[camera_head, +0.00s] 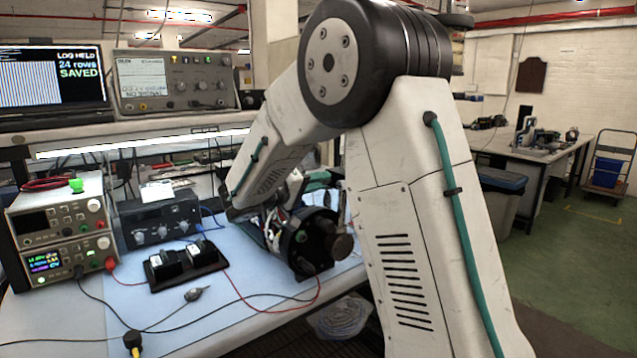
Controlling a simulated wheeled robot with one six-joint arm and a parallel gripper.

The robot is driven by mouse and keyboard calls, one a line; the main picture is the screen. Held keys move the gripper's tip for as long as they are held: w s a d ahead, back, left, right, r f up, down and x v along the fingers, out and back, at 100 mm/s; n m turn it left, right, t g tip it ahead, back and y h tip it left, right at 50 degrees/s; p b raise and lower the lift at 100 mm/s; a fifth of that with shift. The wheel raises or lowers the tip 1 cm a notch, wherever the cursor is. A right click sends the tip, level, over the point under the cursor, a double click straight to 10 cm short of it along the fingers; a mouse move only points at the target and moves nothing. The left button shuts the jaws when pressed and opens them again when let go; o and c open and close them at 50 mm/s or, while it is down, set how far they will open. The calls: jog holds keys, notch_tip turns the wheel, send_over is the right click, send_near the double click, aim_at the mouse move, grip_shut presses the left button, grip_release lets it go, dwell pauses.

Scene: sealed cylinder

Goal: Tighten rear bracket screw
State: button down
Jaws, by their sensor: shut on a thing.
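A black sealed cylinder (308,245) lies on its side on the blue bench mat, its dark round end turned toward me. Metal parts and wires show along its left side. A brown round piece (341,247) stands out at the right of its end face. My white arm crosses the picture, and its forearm slopes down to the left behind the cylinder. The wrist is partly visible there, but I cannot make out my gripper's jaws or what is between them. The rear bracket and its screw cannot be made out.
A black tray (185,265) with small devices sits on the blue mat (235,325). Power supplies (62,232) and a dark instrument (160,218) stand at the left. Loose red and black leads cross the mat. A coiled bag (341,316) lies below the bench edge.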

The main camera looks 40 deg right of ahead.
jog(key=shift+f, duration=0.1)
dwell(0.3)
jog(key=shift+a, duration=0.1)
jog(key=c, duration=1.2)
grip_release()
jog(key=shift+a, duration=0.1)
jog(key=shift+c, duration=0.2)
jog(key=shift+m, duration=0.3)
jog(key=a, duration=0.7)
jog(key=shift+s+a, duration=0.1)
jog(key=shift+a, duration=0.2)
